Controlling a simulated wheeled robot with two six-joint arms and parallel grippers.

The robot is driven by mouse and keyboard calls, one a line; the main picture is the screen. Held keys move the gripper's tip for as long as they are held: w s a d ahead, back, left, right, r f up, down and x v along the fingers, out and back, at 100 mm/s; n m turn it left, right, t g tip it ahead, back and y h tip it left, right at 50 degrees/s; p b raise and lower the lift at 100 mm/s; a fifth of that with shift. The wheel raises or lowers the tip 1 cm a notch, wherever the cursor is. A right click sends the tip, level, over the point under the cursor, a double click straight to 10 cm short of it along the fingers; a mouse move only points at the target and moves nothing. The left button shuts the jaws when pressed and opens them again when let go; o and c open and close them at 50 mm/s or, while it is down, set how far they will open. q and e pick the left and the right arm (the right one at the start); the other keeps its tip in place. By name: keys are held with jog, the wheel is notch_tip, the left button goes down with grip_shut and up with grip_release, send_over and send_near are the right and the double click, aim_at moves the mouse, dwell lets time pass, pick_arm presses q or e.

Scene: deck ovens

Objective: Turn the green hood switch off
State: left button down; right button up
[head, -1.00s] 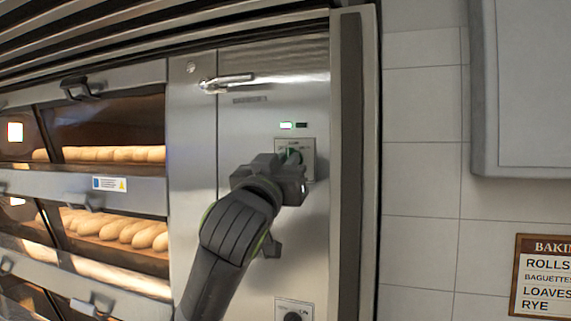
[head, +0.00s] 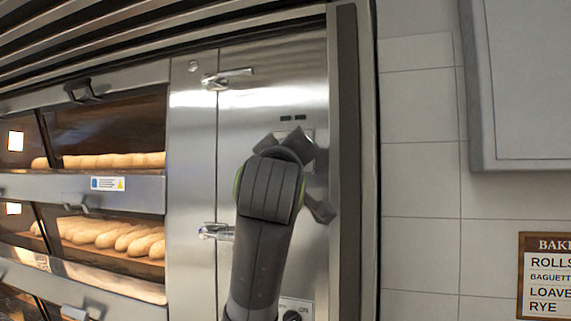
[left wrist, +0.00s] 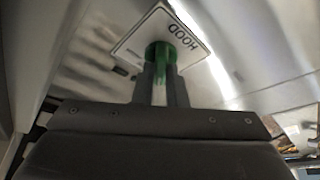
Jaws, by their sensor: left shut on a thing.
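The green hood switch (left wrist: 160,50) is a round knob with a raised grip on a white plate (left wrist: 187,33) lettered HOOD, seen in the left wrist view. My left gripper (left wrist: 160,75) is shut on the knob's grip, one finger on each side. In the head view my left gripper (head: 286,143) covers the knob. Only an edge of the plate (head: 307,134) shows there. Two small indicator lamps (head: 293,117) above the plate are both dark. My right gripper is in neither view.
A steel panel with a latch handle (head: 228,77) surrounds the switch. A second handle (head: 215,231) and a lower switch plate (head: 294,308) are near my arm. Ovens with loaves (head: 115,160) stand left; a tiled wall and a bread sign (head: 545,277) are right.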

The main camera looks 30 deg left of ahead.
pick_arm(q)
jog(key=shift+n+y+b, duration=0.3)
jog(key=shift+n, duration=0.4)
jog(key=shift+r, duration=0.1)
jog(key=c, duration=1.5)
grip_release()
jog(key=shift+w, duration=0.1)
jog(key=shift+o, duration=0.2)
jog(key=shift+g, duration=0.3)
jog(key=b+v, duration=1.7)
jog(key=b, duration=0.2)
